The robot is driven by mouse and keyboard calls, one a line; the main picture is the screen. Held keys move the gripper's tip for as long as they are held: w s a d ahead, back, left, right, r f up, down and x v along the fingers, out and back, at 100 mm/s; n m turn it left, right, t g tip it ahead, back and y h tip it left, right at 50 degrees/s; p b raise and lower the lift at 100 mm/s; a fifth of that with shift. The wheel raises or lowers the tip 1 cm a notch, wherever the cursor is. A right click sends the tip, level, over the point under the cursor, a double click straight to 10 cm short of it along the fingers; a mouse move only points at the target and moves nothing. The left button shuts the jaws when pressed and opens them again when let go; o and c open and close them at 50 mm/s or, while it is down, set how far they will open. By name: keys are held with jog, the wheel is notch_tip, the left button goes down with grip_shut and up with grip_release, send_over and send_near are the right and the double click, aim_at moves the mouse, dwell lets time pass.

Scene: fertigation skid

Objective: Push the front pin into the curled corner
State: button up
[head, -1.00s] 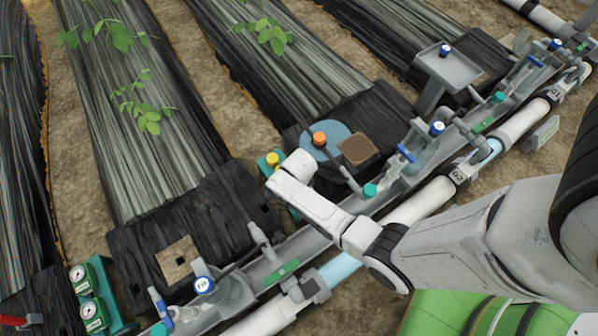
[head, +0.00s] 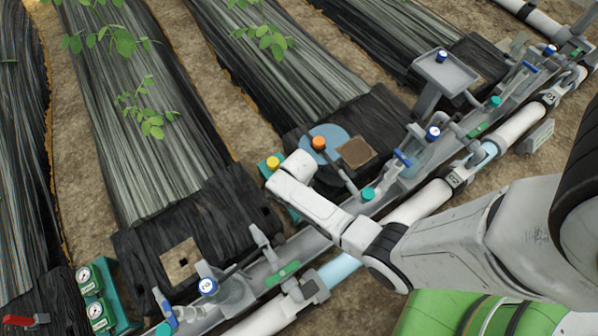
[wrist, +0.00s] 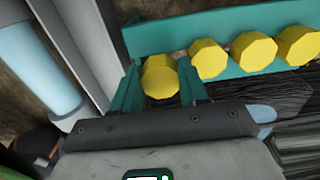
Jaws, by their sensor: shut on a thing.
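My gripper (wrist: 158,76) is shut on a yellow pin head (wrist: 159,78) in the wrist view, one teal finger on each side. This pin is at the left end of a row of yellow pins (wrist: 252,51) beside a teal rack (wrist: 225,35). I cannot tell whether the held pin is clear of the rack. In the head view my arm hides the fingers and held pin; one yellow head (head: 272,163) shows past the wrist above the teal rack (head: 264,168). Black film ends (head: 225,205) lie left and behind; I cannot make out which corner is curled.
A grey trough (head: 300,243) and white pipe (head: 420,203) run diagonally under my arm. An orange-capped part (head: 318,143) stands by a blue disc (head: 338,133) behind the gripper. Teal gauges (head: 92,295) stand at lower left. Bare soil (head: 215,120) lies between the film strips.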

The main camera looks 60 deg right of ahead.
jog(key=shift+r+p, duration=1.8)
jog(key=shift+r, duration=0.1)
